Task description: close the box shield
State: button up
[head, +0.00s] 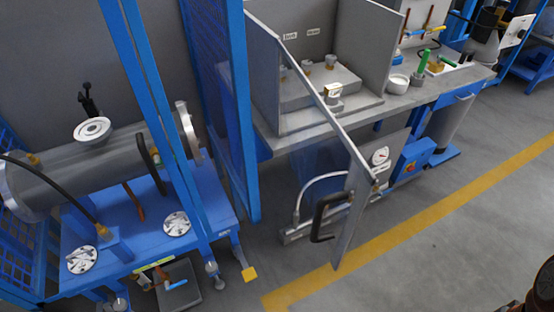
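The box shield is a grey door (352,213) on a grey open-fronted box (290,119) on a workbench. The door stands swung open, out over the bench's front edge toward the camera, with its hinge side at the box's left. Its panel looks partly see-through. A black handle (321,218) sits near the door's free edge. Inside the box are a light block and small metal fittings (333,92). My gripper is not in view.
A blue stand (205,215) with a metal cylinder and blue uprights is at the left. The bench (462,78) continues right with valves and a white cup. Grey floor (440,235) with a yellow line (400,222) is open in front. A dark object cuts into the bottom right corner.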

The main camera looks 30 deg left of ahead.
aim_at(368, 181)
jog(key=u, duration=1.9)
jog(key=k, duration=1.15)
jog(key=u, duration=1.4)
jog(key=i, duration=1.1)
jog(key=z, duration=0.8)
